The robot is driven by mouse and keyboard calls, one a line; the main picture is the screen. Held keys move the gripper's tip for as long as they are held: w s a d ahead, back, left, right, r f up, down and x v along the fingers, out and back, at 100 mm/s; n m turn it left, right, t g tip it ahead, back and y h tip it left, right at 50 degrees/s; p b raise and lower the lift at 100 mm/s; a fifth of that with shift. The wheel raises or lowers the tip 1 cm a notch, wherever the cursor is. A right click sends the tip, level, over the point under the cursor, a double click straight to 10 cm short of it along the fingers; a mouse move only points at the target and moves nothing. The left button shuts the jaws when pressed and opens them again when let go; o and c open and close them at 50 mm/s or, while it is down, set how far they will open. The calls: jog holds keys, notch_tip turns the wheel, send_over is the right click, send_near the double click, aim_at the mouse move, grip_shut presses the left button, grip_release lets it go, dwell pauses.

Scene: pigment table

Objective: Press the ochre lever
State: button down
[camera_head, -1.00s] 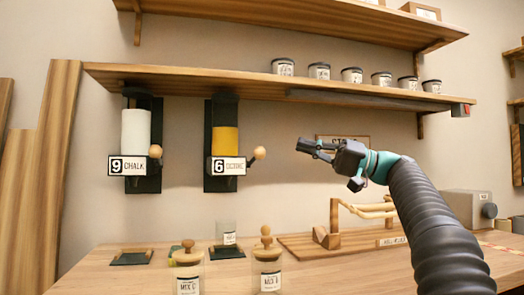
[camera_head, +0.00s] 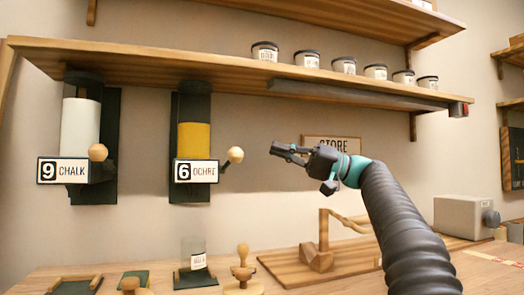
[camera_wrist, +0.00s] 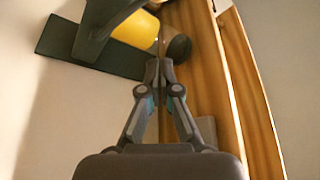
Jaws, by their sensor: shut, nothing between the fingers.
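The ochre dispenser (camera_head: 194,139) hangs on the wall under the shelf, with yellow pigment in its tube and a label reading 6 OCHRE. Its lever ends in a round wooden knob (camera_head: 235,155) that sticks out to the right. My gripper (camera_head: 274,148) is shut and empty, to the right of the knob at nearly its height, with a gap between them in the head view.
The chalk dispenser (camera_head: 80,140) with its own knob hangs to the left. A shelf (camera_head: 200,66) with several lidded jars runs above. Below, a glass (camera_head: 194,254) stands under the ochre dispenser. A wooden stand (camera_head: 318,258) and a grey box (camera_head: 463,217) are to the right.

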jog(key=s+a+b, duration=0.1)
jog(key=s+a, duration=0.1)
jog(key=a, duration=0.6)
jog(key=shift+s+a, duration=0.2)
jog(key=shift+s, duration=0.05)
dwell(0.4)
